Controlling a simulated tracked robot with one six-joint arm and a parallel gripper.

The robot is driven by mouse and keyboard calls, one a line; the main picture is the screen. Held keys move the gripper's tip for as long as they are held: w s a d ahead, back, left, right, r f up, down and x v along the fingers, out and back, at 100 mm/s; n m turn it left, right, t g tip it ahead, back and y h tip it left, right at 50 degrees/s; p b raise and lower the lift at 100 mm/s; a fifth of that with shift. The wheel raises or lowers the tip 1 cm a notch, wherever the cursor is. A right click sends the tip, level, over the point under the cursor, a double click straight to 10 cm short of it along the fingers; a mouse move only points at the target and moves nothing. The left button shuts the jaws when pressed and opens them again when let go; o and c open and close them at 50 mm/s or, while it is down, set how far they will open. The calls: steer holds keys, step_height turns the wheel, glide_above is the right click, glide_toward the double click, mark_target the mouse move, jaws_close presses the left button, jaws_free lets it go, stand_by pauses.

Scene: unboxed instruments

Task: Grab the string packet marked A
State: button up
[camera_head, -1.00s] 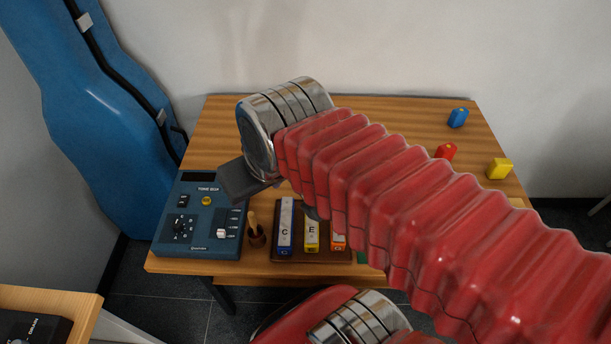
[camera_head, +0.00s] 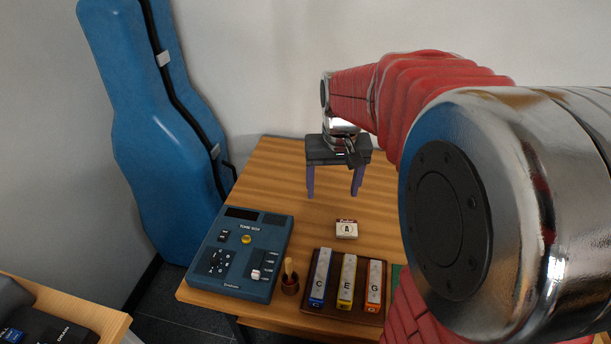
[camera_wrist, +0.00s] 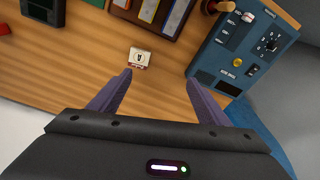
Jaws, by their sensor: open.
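The string packet marked A (camera_head: 346,229) is a small white packet with a red edge, lying on the wooden table (camera_head: 270,170). In the wrist view the packet (camera_wrist: 139,58) lies beyond the fingertips, nearer the left finger. My gripper (camera_head: 334,192) is above the table behind the packet, its two purple fingers pointing down, apart and empty. In the wrist view the gripper (camera_wrist: 158,74) is open with nothing between its fingers.
A rack (camera_head: 312,257) with bars marked C, E and G stands in front of the packet. A blue instrument case (camera_head: 165,140) leans at the wall. My arm hides the table's right side.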

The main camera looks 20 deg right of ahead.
steer(key=w+d+f+m+g, duration=0.1)
steer(key=w+d+f, duration=0.2)
steer(key=d+f, duration=0.3)
steer(key=shift+d+f+m+g+y, duration=0.15)
steer(key=shift+d+m+g+y, duration=0.15)
steer(key=shift+d, duration=0.65)
steer(key=shift+f, duration=0.1)
glide_above(347, 227)
step_height(347, 227, down, 8)
steer(key=shift+w+f, duration=0.1)
steer(key=shift+f, duration=0.05)
steer(key=shift+f, duration=2.65)
steer(key=shift+c, duration=0.7)
steer(key=c, duration=1)
